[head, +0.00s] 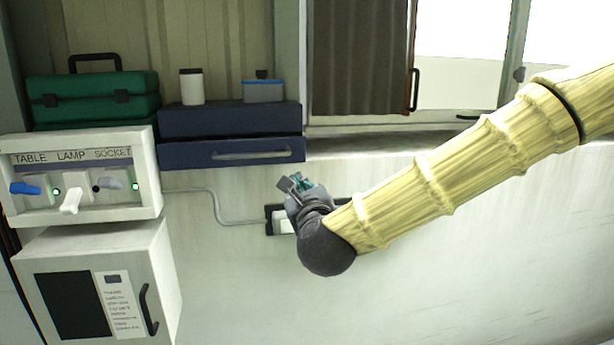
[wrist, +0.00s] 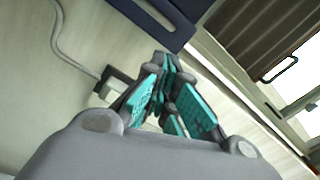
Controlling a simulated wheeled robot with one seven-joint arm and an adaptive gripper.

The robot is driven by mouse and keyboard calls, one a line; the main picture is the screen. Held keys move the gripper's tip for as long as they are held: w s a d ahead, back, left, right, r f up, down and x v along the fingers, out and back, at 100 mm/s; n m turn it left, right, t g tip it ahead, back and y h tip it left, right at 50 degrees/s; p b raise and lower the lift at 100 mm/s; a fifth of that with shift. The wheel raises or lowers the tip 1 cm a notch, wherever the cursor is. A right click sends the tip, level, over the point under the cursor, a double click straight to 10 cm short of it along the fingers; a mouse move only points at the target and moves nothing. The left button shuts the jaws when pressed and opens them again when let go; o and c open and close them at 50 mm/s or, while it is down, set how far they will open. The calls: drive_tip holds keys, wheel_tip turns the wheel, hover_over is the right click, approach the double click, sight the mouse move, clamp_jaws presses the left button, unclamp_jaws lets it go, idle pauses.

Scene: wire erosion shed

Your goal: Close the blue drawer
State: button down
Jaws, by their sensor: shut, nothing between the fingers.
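The blue drawer (head: 192,156) is the lower part of a dark blue box (head: 228,121) at the back. Its front, with a long grey handle (head: 255,155), stands out a little from the box above it. A corner of the drawer also shows at the top of the wrist view (wrist: 158,14). My gripper (head: 297,184) is below and just right of the drawer front, apart from it in the head view. In the wrist view its teal-padded fingers (wrist: 163,62) come together at the tips, with nothing between them.
A white socket panel (head: 90,160) with switches and a grey cabinet (head: 100,285) stand at left. A green case (head: 92,98), a white jar (head: 192,87) and a clear blue-lidded container (head: 263,91) sit at the back. A cable (head: 222,212) runs to a socket (head: 282,222) behind my gripper.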

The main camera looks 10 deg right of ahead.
drive_tip(key=d+m, duration=0.4)
drive_tip(key=w+p, duration=0.1)
drive_tip(key=w, duration=0.3)
drive_tip(key=w+p, duration=0.2)
drive_tip(key=w, duration=0.3)
drive_tip(key=w+f+p, duration=0.1)
drive_tip(key=w, duration=0.3)
drive_tip(key=shift+w+a+p, duration=0.15)
drive_tip(key=shift+a+p, duration=0.15)
drive_tip(key=shift+w+f+b, duration=0.3)
drive_tip(key=shift+w+b, duration=0.25)
drive_tip(key=shift+b, duration=0.7)
drive_tip(key=shift+w+b, duration=0.45)
drive_tip(key=shift+b, duration=0.25)
drive_tip(key=shift+w+r+b, duration=0.2)
drive_tip(key=shift+w+b, duration=0.05)
drive_tip(key=shift+b, duration=0.05)
drive_tip(key=shift+r, duration=0.15)
